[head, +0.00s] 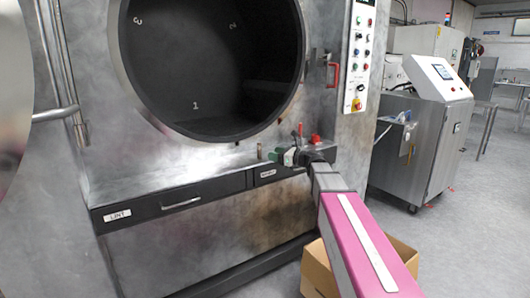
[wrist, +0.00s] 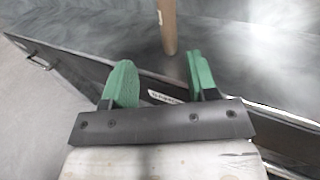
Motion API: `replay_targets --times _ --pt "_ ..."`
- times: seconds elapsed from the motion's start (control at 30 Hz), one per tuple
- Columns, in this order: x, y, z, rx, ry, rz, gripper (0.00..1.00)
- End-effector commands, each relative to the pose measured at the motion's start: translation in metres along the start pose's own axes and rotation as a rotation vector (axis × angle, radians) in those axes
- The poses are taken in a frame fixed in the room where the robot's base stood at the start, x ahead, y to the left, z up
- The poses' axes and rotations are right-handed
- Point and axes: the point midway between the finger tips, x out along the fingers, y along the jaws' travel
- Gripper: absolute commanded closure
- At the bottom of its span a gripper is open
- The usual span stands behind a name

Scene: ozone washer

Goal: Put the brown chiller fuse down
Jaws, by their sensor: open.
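The brown chiller fuse (wrist: 168,25) shows in the wrist view as a brown cylinder standing upright on the grey metal ledge (wrist: 235,50). Its top is cut off by the picture edge. In the head view, the fuse (head: 260,150) is a small upright shape on the ledge below the round drum opening. My gripper (wrist: 160,78) has green fingers spread apart with nothing between them. The fuse stands beyond the fingertips, apart from them. In the head view my gripper (head: 280,155) is just right of the fuse, low over the ledge's front edge.
Below the ledge is a dark drawer front labelled LINT (head: 175,202). A red knob (head: 315,139) is close behind my wrist. A cardboard box (head: 316,270) sits on the floor beneath my arm. The ledge left of the fuse is clear.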

Motion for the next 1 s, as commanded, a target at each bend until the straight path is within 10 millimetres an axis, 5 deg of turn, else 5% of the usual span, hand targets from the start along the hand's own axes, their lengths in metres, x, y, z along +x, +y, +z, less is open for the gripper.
replay_targets --times 0.27,1.0 --pt "0.015 -0.006 0.012 0.051 -0.036 -0.003 0.47" --pt "0.1 -0.013 0.017 0.048 -0.035 -0.003 0.47"
